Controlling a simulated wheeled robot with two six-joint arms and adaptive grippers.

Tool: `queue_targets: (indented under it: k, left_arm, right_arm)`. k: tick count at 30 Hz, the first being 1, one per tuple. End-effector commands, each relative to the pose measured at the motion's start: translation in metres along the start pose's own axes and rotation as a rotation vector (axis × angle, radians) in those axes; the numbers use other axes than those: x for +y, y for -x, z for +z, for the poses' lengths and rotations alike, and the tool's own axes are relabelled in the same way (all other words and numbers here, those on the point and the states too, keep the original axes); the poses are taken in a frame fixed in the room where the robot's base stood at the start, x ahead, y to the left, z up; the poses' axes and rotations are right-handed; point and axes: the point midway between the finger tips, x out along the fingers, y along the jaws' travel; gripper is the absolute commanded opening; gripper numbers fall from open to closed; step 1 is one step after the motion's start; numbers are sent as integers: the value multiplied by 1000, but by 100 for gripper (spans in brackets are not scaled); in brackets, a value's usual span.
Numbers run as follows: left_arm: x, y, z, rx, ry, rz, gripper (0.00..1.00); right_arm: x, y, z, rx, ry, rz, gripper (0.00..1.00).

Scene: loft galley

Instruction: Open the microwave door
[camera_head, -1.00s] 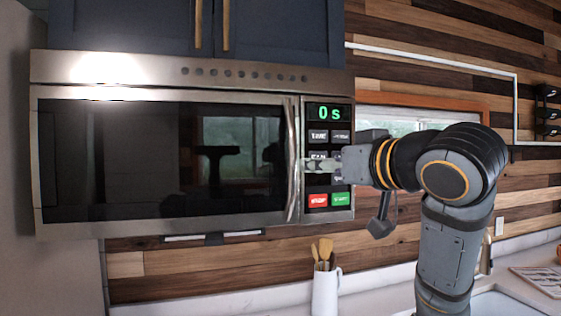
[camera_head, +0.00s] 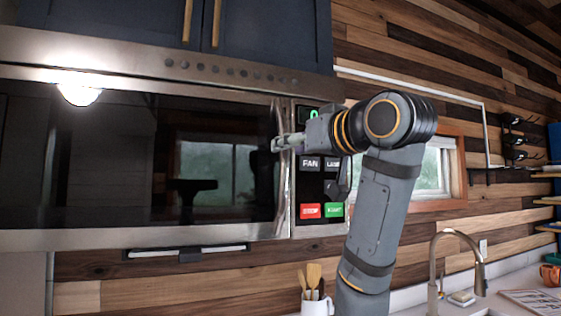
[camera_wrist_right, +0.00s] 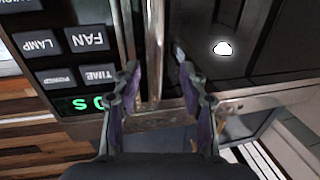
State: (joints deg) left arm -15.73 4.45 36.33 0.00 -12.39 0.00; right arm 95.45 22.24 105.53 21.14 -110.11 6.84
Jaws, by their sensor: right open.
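The microwave (camera_head: 150,60) hangs under dark cabinets in the head view, and its dark glass door (camera_head: 100,150) looks shut. The vertical metal door handle (camera_head: 283,200) runs along the door's right edge; it also shows in the right wrist view (camera_wrist_right: 155,45). My right gripper (camera_head: 278,144) is at the handle's upper part, reaching in from the right. In the right wrist view my right gripper (camera_wrist_right: 158,78) is open, with one finger on each side of the handle. I cannot tell whether a finger touches it. My left gripper is not in view.
The control panel (camera_head: 320,185) with red and green buttons is just right of the handle, beside my right arm. Below are a utensil holder (camera_head: 317,308) and a faucet (camera_head: 435,270). Dark cabinets (camera_head: 270,30) are close above the microwave.

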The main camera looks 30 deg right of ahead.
Motion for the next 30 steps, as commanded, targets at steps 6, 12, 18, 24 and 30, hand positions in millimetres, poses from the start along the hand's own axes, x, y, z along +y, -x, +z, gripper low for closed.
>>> queue_targets:
  k: [6,12,18,24,30]
  left_arm:
    - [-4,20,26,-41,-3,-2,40]
    - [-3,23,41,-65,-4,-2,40]
    - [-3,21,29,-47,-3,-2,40]
    - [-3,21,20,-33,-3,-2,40]
    - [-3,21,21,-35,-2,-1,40]
  right_arm:
    - [0,-38,-5,-2,-1,1,43]
    - [1,-48,-3,1,-2,1,43]
    - [1,-48,-3,2,-2,1,43]
    - [1,-48,-3,2,-2,1,17]
    - [1,-48,-3,2,-2,1,0]
